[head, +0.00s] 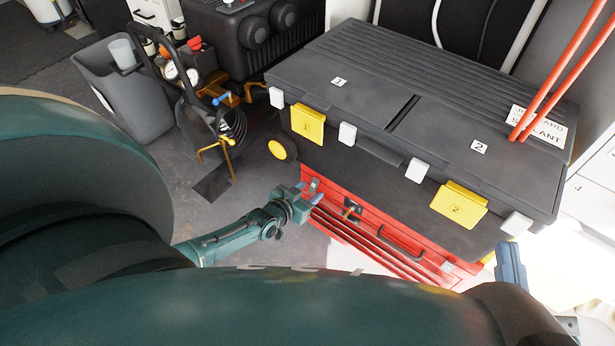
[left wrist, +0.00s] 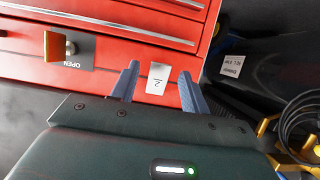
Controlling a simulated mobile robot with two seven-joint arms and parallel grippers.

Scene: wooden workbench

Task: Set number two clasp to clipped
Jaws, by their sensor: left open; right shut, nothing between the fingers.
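The number two clasp (head: 457,207) is a yellow flap marked 2 on the front of the black toolbox (head: 400,110), right of its handle. I cannot tell for sure whether it is latched. A similar yellow clasp marked 1 (head: 307,123) is further left. My left gripper (head: 308,191) is open and empty at the left end of the red tool chest, below and left of clasp two. In the left wrist view its fingers (left wrist: 160,78) spread either side of a white label marked 2 (left wrist: 158,76). My right gripper (head: 511,265) is shut and empty, below and right of clasp two.
The red chest (head: 370,225) sits under the toolbox; its knob (left wrist: 70,47) is beside an OPEN label. White latches (head: 416,170) flank the clasps. Red rods (head: 565,70) rise above the lid's right end. A compressor and hoses (head: 215,105) stand at left.

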